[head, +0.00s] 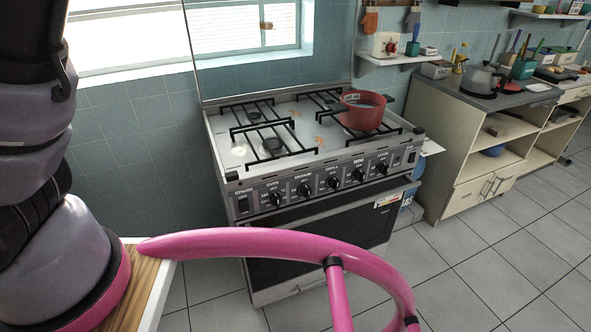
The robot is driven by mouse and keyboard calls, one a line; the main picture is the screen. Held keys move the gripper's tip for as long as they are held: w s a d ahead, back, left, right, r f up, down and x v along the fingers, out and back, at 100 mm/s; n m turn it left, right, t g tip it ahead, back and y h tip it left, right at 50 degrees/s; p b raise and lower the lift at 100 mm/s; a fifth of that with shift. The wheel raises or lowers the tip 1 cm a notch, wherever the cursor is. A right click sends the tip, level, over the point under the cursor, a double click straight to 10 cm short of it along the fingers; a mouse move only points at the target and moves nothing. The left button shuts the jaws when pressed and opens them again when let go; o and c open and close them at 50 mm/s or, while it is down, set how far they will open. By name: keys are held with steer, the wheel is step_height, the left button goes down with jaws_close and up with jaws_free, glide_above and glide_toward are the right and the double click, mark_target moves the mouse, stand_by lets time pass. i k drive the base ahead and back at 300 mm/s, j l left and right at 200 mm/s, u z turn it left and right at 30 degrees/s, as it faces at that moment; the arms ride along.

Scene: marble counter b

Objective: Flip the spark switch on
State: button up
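The stove (300,132) stands against the tiled wall in the middle of the head view. The spark switch (242,205) is a small dark rocker at the left end of its front panel, under a label that seems to read SPARK. I cannot tell which way the rocker is tipped. Several black knobs (304,190) run along the panel to its right, and another dark switch (411,157) sits at the right end. My gripper is not in view; only links of my arm show at the left edge, apart from the stove in the picture.
A red pot (362,110) sits on the back right of the stove top. A wooden-topped surface (148,285) stands at the lower left. A counter with shelves (470,135) holds a kettle (482,78) at the right. The tiled floor (480,255) at the lower right is clear.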

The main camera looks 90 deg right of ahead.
mark_target(244, 206)
steer(key=k+z, duration=0.3)
steer(key=k+l+z, duration=0.15)
steer(key=z, duration=2.9)
